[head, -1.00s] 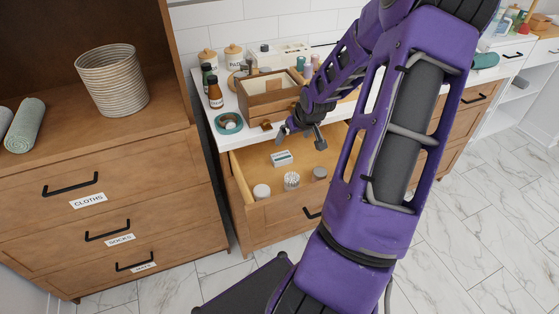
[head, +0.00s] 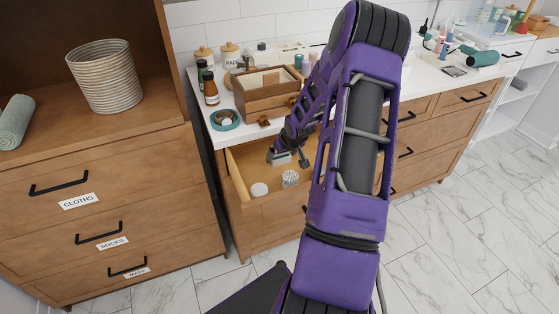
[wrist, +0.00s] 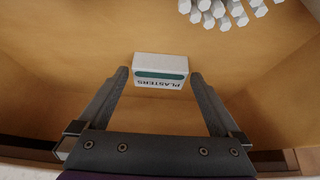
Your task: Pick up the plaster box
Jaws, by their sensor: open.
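The plaster box (wrist: 160,64) is a small white box with a green band and the word PLASTERS, lying on the floor of the open drawer. In the wrist view it sits between and just beyond the tips of my gripper (wrist: 160,80), which is open and empty. The fingers stand one on each side of it; I cannot tell whether either touches it. In the head view my gripper (head: 288,160) is down in the drawer (head: 262,172), and the plaster box (head: 281,159) is partly hidden behind it.
A wooden box (head: 265,94) and a teal dish (head: 225,120) are on the counter above.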

